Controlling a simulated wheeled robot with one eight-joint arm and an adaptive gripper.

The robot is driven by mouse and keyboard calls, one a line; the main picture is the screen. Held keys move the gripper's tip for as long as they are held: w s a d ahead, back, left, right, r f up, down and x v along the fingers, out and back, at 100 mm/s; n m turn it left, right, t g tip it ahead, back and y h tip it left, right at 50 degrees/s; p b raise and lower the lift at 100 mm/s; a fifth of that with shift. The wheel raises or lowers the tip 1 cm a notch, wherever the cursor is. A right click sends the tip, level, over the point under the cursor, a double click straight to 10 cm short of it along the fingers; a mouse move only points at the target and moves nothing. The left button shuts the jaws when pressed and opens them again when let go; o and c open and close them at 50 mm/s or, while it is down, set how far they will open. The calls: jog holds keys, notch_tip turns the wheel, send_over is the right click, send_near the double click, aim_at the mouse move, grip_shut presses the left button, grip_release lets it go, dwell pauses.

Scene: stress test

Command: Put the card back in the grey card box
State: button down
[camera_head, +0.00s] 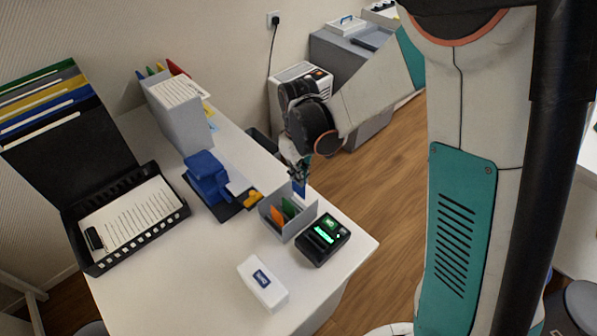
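The grey card box (304,214) stands near the right edge of the white desk, with an orange card (277,217) and a green card (290,207) upright in it. My gripper (301,176) points down above the far right part of the box. It appears shut on a blue card (300,188), which hangs upright below the fingers at the box's back edge. I cannot tell whether the card's lower edge is inside the box. The fingers are small and dark, so their grip shows poorly.
A black card terminal (323,239) with a lit green screen stands right beside the box. A white box (263,284) lies in front. A blue punch or stapler (208,178) sits on a dark tray to the left. A black paper tray (128,222) and a grey file holder (181,116) stand further left.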

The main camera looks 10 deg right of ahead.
aim_at(299, 190)
jog(key=shift+f, duration=0.3)
jog(key=shift+f+b, duration=2.85)
jog(key=shift+f, duration=0.45)
jog(key=shift+f, duration=0.1)
jog(key=c, duration=1.7)
grip_release()
notch_tip(299, 190, up, 12)
